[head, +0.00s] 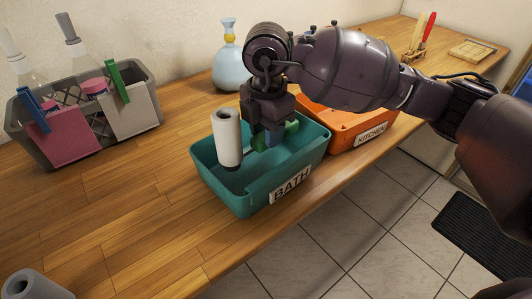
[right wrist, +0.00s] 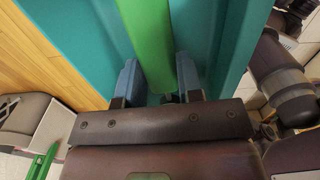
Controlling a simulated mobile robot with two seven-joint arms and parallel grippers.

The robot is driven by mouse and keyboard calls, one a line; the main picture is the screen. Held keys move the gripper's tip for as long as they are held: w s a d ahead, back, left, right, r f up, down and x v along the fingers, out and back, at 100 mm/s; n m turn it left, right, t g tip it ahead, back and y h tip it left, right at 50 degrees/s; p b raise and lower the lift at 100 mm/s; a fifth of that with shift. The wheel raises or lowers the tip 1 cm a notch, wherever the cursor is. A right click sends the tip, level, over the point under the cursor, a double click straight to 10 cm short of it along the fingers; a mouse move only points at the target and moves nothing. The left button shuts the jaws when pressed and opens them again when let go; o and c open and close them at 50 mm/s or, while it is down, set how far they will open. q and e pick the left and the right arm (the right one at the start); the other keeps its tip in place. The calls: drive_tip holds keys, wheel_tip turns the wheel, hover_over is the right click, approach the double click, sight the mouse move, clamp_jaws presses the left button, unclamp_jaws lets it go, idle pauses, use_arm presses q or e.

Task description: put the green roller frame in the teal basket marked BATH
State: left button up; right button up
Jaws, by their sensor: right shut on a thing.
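The green roller frame (head: 291,130) is held in my right gripper (head: 273,138), with a white roller sleeve (head: 227,138) standing upright at its left end. The right wrist view shows the green handle (right wrist: 150,40) between my two blue fingers. The gripper is shut on it, over the teal basket marked BATH (head: 240,201). The sleeve's lower end shows against the basket's inside; I cannot tell whether it touches. Part of the frame is hidden by the gripper. My left gripper is in neither view.
An orange basket marked KITCHEN (head: 345,137) stands right behind the teal one. A grey caddy (head: 150,78) with bottles and cloths is at left. A grey cylinder (head: 36,286) is at the lower left. The wooden counter between is clear.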

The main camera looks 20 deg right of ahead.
sight(267, 166)
drive_tip(key=shift+f, duration=0.35)
wheel_tip(267, 166, down, 5)
drive_tip(key=shift+f+b, duration=0.2)
drive_tip(key=shift+b, duration=0.4)
drive_tip(key=shift+r, duration=0.1)
drive_tip(key=o, duration=0.6)
drive_tip(key=shift+f, duration=0.2)
drive_tip(key=o, duration=0.4)
wheel_tip(267, 166, up, 12)
drive_tip(key=shift+r+p, duration=0.15)
drive_tip(key=shift+p, duration=1)
